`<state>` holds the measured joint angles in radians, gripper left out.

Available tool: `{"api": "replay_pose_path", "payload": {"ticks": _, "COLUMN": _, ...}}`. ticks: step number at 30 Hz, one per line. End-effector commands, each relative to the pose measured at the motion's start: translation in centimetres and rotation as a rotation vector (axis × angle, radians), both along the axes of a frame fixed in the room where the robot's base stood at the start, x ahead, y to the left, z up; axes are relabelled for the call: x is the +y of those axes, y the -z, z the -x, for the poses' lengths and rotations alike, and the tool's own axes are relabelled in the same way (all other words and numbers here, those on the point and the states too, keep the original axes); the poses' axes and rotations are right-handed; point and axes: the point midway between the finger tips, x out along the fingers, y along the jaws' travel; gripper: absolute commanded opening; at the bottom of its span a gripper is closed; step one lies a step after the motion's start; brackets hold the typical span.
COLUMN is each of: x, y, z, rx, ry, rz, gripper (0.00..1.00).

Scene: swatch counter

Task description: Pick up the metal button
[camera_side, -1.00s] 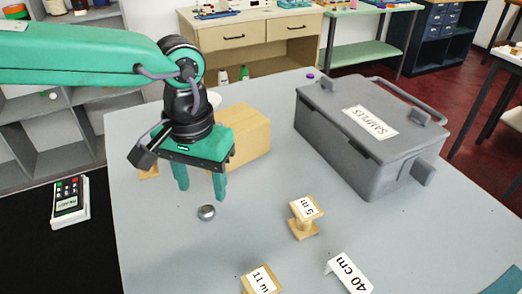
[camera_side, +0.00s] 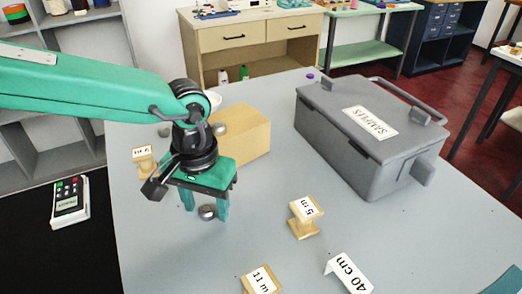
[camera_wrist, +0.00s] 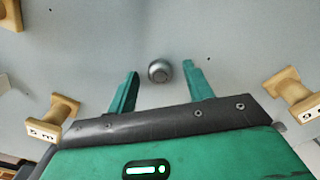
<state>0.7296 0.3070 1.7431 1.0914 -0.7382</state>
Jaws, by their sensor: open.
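The metal button (camera_side: 207,212) is a small, shiny grey dome on the grey counter. In the side view it shows between my gripper's green fingers. The open fingers also show in the wrist view (camera_wrist: 161,69).
Wooden spools stand around: one (camera_side: 304,218) marked 5 m, another (camera_side: 262,281) marked 11 m, and one (camera_side: 145,158) behind left. A cardboard box (camera_side: 245,137) is close behind my gripper. A grey SAMPLES case (camera_side: 365,135) stands right. A 40 cm sign (camera_side: 347,272) is in front.

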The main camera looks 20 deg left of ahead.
Motion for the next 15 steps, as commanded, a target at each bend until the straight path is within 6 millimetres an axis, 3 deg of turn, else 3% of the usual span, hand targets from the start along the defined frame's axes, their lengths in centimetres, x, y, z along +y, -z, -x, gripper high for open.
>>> {"api": "replay_pose_path", "payload": {"ticks": 11, "x": -0.01, "y": -0.05, "z": 0.00, "rx": 0.000, "ry": 0.000, "rz": 0.000, "gripper": 0.51}}
{"api": "replay_pose_path", "payload": {"ticks": 15, "x": 0.00, "y": -0.05, "z": 0.00, "rx": 0.000, "ry": 0.000, "rz": 0.000, "gripper": 0.28}}
